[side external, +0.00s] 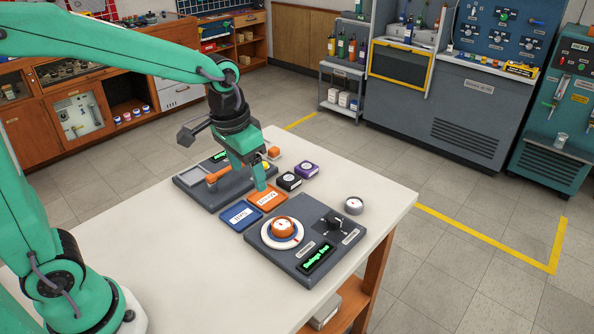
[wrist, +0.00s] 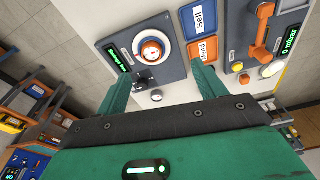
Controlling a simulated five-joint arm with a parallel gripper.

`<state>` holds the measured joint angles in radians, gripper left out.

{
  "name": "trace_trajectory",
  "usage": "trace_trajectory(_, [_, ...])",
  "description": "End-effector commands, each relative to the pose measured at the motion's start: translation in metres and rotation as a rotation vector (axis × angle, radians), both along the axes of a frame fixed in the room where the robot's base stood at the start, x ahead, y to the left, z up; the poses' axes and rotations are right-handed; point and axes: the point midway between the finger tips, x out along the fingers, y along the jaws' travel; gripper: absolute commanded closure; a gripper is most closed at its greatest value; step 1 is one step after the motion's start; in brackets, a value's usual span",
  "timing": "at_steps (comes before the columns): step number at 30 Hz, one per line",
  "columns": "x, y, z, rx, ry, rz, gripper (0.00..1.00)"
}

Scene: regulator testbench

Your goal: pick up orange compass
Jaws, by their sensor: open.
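In the wrist view the compass (wrist: 152,50) shows at the upper middle, beyond my fingers. My gripper (side external: 258,176) is open and empty, above the table near the orange label plate (side external: 268,197), up and left of the compass in the side view. In the wrist view my gripper (wrist: 161,68) has its two fingers spread wide, with nothing between them.
The grey panel carries a black knob (side external: 333,222) and a green-lit display (side external: 317,258). A second panel with an orange lever (side external: 216,175) stands behind. The table's left is clear.

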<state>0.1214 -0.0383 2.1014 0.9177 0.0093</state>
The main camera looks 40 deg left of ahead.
Motion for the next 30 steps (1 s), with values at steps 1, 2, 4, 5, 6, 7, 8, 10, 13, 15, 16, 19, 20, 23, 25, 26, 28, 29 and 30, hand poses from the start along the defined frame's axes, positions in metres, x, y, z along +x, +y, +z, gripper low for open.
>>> trace_trajectory(1, [0.007, -0.004, -0.008, 0.003, 0.021, -0.009, 0.3])
trace_trajectory(2, [0.011, -0.006, -0.012, 0.004, 0.031, -0.013, 0.3])
trace_trajectory(4, [0.02, -0.01, -0.022, 0.008, 0.054, -0.022, 0.3])
trace_trajectory(5, [0.023, -0.012, -0.026, 0.009, 0.065, -0.026, 0.3])
trace_trajectory(6, [0.028, -0.015, -0.032, 0.011, 0.078, -0.031, 0.3])
trace_trajectory(7, [0.031, -0.017, -0.037, 0.012, 0.088, -0.035, 0.3])
trace_trajectory(8, [0.034, -0.019, -0.042, 0.014, 0.098, -0.039, 0.3])
trace_trajectory(10, [0.041, -0.023, -0.052, 0.017, 0.118, -0.047, 0.3])
trace_trajectory(13, [0.048, -0.027, -0.064, 0.022, 0.14, -0.056, 0.3])
trace_trajectory(15, [0.052, -0.03, -0.07, 0.023, 0.15, -0.06, 0.3])
trace_trajectory(16, [0.053, -0.031, -0.071, 0.023, 0.153, -0.062, 0.3])
trace_trajectory(19, [0.055, -0.032, -0.076, 0.025, 0.161, -0.065, 0.3])
trace_trajectory(20, [0.055, -0.032, -0.076, 0.025, 0.162, -0.065, 0.3])
trace_trajectory(23, [0.055, -0.033, -0.077, 0.025, 0.163, -0.066, 0.3])
trace_trajectory(25, [0.055, -0.033, -0.077, 0.025, 0.163, -0.066, 0.3])
trace_trajectory(26, [0.055, -0.033, -0.079, 0.025, 0.163, -0.066, 0.3])
trace_trajectory(28, [0.055, -0.033, -0.082, 0.025, 0.163, -0.066, 0.3])
trace_trajectory(29, [0.055, -0.033, -0.085, 0.025, 0.163, -0.066, 0.3])
trace_trajectory(30, [0.055, -0.033, -0.088, 0.025, 0.163, -0.066, 0.3])
